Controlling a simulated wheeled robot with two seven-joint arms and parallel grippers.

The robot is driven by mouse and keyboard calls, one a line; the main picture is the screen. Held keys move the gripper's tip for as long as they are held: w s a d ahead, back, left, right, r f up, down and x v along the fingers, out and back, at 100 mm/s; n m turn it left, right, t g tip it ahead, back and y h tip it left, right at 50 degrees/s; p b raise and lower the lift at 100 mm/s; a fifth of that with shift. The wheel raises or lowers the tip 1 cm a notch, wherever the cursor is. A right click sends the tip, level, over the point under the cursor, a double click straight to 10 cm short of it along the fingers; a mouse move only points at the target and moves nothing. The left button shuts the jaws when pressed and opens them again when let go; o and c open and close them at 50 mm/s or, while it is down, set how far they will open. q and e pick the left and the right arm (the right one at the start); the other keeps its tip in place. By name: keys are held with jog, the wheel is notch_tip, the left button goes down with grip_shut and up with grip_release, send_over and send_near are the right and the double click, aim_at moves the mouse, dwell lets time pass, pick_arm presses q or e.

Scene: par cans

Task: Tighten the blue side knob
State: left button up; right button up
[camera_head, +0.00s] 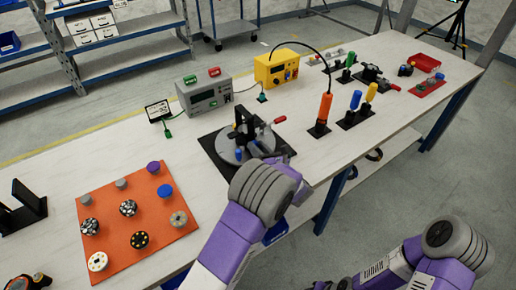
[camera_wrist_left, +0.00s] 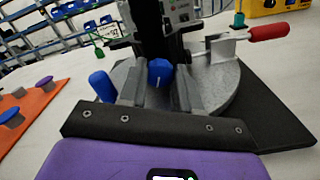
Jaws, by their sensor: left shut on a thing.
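A fixture with a round grey plate (camera_head: 229,151) and a black upright (camera_head: 244,122) stands on a black mat on the table. In the left wrist view, a blue knob (camera_wrist_left: 160,72) at the foot of the upright sits between the fingertips of my left gripper (camera_wrist_left: 160,92), which is shut on it. A second blue piece (camera_wrist_left: 102,86) stands to the left, outside the fingers; it also shows in the head view (camera_head: 238,154). In the head view my left wrist covers the fixture's near right side and the held knob. My right gripper is not in view.
A red-handled clamp (camera_head: 279,120) sits at the fixture's right. A grey meter box (camera_head: 204,97) and a yellow box (camera_head: 275,68) stand behind. An orange board (camera_head: 112,223) with several knobs lies left. An orange-handled tool (camera_head: 324,110) stands right. The table's front edge is close.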

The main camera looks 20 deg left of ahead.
pick_arm(q)
jog(key=o, duration=1.1)
jog(key=shift+c, duration=0.2)
jog(key=shift+p+v, duration=0.65)
jog(key=shift+v, duration=3.2)
